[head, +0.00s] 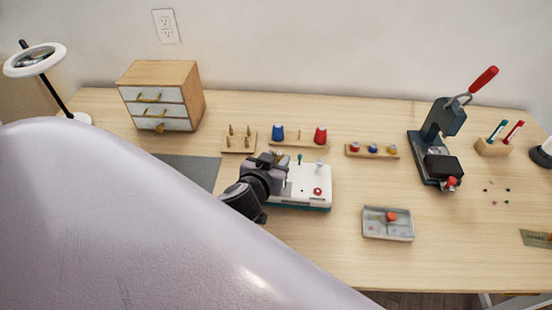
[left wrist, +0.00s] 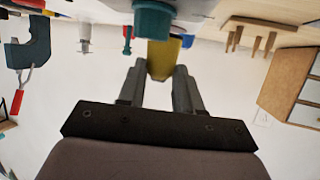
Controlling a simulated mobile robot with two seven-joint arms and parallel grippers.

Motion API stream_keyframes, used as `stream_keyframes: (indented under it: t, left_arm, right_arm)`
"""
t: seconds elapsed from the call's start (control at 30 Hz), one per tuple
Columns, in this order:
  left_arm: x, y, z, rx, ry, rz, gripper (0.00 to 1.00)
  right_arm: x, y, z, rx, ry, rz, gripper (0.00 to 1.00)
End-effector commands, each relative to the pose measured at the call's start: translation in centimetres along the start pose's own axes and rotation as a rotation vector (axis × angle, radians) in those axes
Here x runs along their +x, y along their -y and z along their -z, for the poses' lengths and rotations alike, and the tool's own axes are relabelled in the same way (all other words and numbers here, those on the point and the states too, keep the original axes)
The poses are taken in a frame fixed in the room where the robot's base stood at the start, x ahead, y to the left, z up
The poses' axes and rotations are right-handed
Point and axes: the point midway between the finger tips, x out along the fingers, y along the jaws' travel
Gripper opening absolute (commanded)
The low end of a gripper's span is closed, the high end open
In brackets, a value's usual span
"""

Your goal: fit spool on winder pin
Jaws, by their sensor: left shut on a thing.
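The winder (head: 291,193) is a white box on a teal base near the middle of the table. My left gripper (head: 276,158) is over its left back part. In the left wrist view, which is upside down, the gripper is shut on a yellow, cone-shaped spool (left wrist: 163,58). The spool's wide end meets a teal round part (left wrist: 155,20) in the picture, apparently on the winder. The pin itself is hidden, and I cannot tell whether the spool is around it or only above it. My right gripper is not in view.
Behind the winder, a wooden rack (head: 298,143) holds a blue cone (head: 278,132) and a red cone (head: 320,134). A peg rack (head: 239,145) stands left of it. A small tray (head: 388,224) lies at the right front. A hand press (head: 437,145) stands farther right.

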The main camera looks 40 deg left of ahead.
Motion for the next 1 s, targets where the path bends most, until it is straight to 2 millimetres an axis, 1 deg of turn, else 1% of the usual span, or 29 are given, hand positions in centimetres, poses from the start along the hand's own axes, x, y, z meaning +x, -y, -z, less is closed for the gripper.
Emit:
stream_keyframes:
  t: [0.77, 0.8, 0.83, 0.87, 1.0]
  left_arm:
    - [0.18, 0.02, -0.39, 0.001, -0.001, 0.0, 0.06]
    - [0.18, 0.01, -0.39, 0.001, -0.001, 0.0, 0.47]
    - [0.18, 0.01, -0.39, 0.0, -0.001, 0.0, 0.57]
    - [0.18, 0.01, -0.39, 0.0, -0.001, 0.0, 0.64]
    - [0.17, 0.01, -0.39, 0.0, -0.001, 0.0, 0.64]
  right_arm:
    - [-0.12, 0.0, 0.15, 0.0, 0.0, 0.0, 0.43]
    - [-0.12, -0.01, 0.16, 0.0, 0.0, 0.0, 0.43]
    - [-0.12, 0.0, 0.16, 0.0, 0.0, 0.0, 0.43]
    - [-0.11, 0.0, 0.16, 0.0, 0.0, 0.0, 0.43]
    - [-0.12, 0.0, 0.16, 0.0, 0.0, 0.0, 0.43]
